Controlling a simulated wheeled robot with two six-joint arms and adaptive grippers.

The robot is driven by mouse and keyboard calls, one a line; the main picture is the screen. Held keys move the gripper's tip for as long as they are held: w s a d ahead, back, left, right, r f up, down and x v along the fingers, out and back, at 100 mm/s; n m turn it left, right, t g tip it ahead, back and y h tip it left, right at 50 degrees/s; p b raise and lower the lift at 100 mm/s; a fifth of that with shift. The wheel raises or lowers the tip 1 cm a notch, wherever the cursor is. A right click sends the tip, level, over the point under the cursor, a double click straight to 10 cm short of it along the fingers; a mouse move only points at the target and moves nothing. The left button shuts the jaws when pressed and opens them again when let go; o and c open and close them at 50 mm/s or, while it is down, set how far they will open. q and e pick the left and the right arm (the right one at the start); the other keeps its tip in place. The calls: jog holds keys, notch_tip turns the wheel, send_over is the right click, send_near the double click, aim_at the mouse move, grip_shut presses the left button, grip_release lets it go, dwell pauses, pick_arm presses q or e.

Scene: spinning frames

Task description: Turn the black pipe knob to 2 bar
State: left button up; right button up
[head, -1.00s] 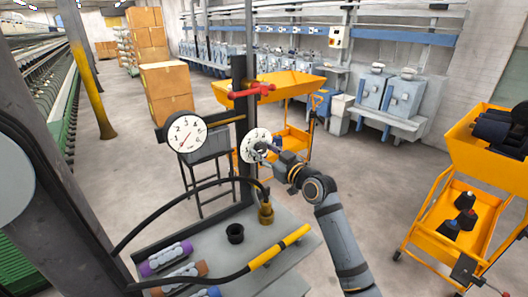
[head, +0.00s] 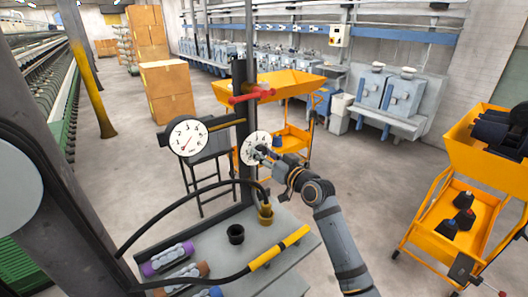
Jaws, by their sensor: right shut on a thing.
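A round white pressure gauge (head: 188,138) with black numbers and a red needle is mounted on the dark upright post. Its needle points down and left, towards the low end of the scale; the exact reading is too small to tell. A white numbered dial plate (head: 249,146) sits on the same post, to the right of the gauge. My right gripper (head: 264,154) is in front of this plate, shut on the black knob at its middle. The fingers hide most of the knob and its pointing direction. My left gripper is not in view.
A red valve handle (head: 251,95) is above the dial plate. The bench below holds a black cup (head: 236,234), a brass fitting (head: 266,213), hoses and several bobbins. A yellow cart (head: 467,200) stands at the right, with open floor before it.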

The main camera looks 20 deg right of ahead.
jog(key=shift+r+m+p, duration=0.1)
jog(key=shift+m+p, duration=0.9)
jog(key=shift+m, duration=1.1)
jog(key=o, duration=1.2)
jog(key=shift+s+d, duration=0.15)
jog(key=shift+s, duration=0.2)
jog(key=shift+v, duration=5.55)
